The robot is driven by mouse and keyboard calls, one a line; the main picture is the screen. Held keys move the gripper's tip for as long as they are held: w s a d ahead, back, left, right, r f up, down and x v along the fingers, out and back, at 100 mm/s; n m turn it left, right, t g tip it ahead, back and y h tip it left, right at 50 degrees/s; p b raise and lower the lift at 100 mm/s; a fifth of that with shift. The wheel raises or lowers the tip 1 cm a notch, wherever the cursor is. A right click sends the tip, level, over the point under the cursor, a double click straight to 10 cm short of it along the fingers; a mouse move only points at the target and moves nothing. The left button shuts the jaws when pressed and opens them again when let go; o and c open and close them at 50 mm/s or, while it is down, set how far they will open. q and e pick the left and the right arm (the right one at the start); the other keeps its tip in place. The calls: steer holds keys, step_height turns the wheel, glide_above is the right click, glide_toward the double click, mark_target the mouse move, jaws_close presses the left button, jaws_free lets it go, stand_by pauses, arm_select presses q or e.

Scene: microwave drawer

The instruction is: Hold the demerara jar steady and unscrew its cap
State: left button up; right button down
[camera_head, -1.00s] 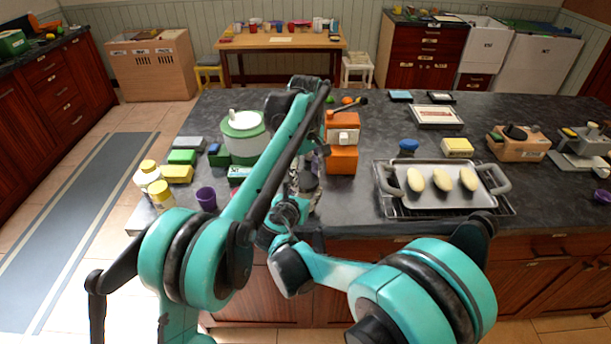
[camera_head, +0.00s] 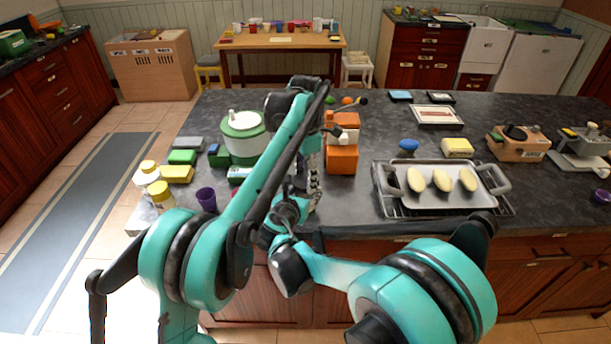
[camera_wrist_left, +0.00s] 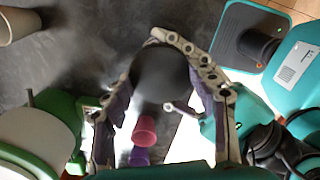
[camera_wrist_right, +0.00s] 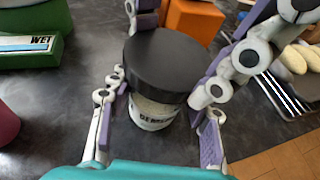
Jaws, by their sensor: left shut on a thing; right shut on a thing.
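The demerara jar (camera_wrist_right: 154,114) stands upright on the dark counter in the right wrist view, its pale label partly readable. Its wide black cap (camera_wrist_right: 166,62) is on top. My right gripper (camera_wrist_right: 158,108) is shut on the jar body, one finger on each side below the cap. My left gripper (camera_head: 312,180) comes down from above and is shut on the cap, its fingers at the cap's sides. In the left wrist view the cap (camera_wrist_left: 160,75) shows as a dark, blurred disc between the fingers. The arms hide most of the jar in the head view.
An orange box (camera_head: 342,160) stands close behind and right of the jar. A green and white canister (camera_head: 242,138) and a purple cup (camera_head: 206,198) stand to the left. A metal tray (camera_head: 440,201) with rolls lies right. The counter's front edge is near.

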mark_target(305, 179)
arm_select(q)
steer(key=shift+r, duration=0.2)
steer(key=shift+r, duration=0.9)
steer(key=shift+r, duration=2)
arm_select(e)
steer(key=c, duration=0.6)
jaws_free()
steer(key=shift+c, duration=0.2)
